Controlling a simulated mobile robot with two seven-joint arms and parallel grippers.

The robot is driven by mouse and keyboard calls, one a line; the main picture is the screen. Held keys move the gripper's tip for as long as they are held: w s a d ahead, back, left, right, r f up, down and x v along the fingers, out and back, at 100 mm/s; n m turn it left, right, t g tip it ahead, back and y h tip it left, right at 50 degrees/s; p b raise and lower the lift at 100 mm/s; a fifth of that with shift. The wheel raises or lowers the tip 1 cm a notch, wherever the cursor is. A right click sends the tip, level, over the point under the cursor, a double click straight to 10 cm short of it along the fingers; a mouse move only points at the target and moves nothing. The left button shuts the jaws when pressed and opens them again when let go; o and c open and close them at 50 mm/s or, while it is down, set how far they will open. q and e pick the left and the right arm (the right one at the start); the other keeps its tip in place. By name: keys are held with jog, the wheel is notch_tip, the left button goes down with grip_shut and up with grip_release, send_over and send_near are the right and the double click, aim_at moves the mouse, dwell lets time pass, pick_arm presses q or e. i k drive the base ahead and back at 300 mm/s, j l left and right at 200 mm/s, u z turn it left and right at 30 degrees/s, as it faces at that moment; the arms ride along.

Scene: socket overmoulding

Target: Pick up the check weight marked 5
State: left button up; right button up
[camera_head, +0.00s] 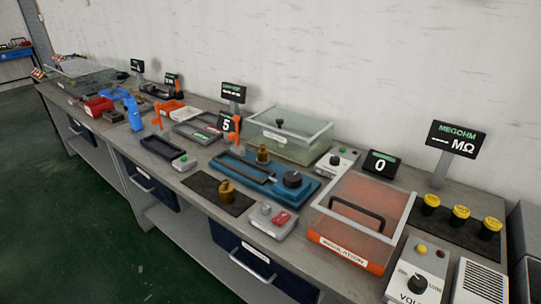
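Neither of my grippers is in view. A brass, knobbed weight (227,190) stands upright on a dark mat (205,188) near the front edge of the bench. A second brass weight (262,155) stands farther back, at or on the blue device (300,195); I cannot tell exactly what it rests on. No number is readable on either weight. A black display (227,124) behind them shows a 5. Several yellow-topped dark pieces, one of them here (460,217), stand on a dark mat at the right; their markings are unreadable.
An orange box with a clear lid (365,205) and a glass-sided box (290,137) stand on the bench. A switch box (271,220) sits right of the front weight. A display showing 0 (381,164) and a megohm sign (456,139) stand at the back.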

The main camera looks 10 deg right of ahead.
aim_at(263, 153)
jog(key=i+j+z, duration=0.1)
jog(key=z, duration=0.3)
jog(key=i+j+z, duration=0.1)
jog(key=j+z, duration=0.15)
jog(key=z, duration=0.2)
jog(key=i+j+z, duration=0.15)
jog(key=j, duration=0.25)
jog(key=j+z, duration=0.15)
jog(key=j, duration=0.3)
jog(key=i+j+z, duration=0.1)
jog(key=j, duration=0.45)
jog(key=i+j+z, duration=0.1)
jog(key=j, duration=0.5)
jog(key=i+j+z, duration=0.15)
jog(key=j, duration=1.6)
jog(key=i+j, duration=0.1)
jog(key=j, duration=1.05)
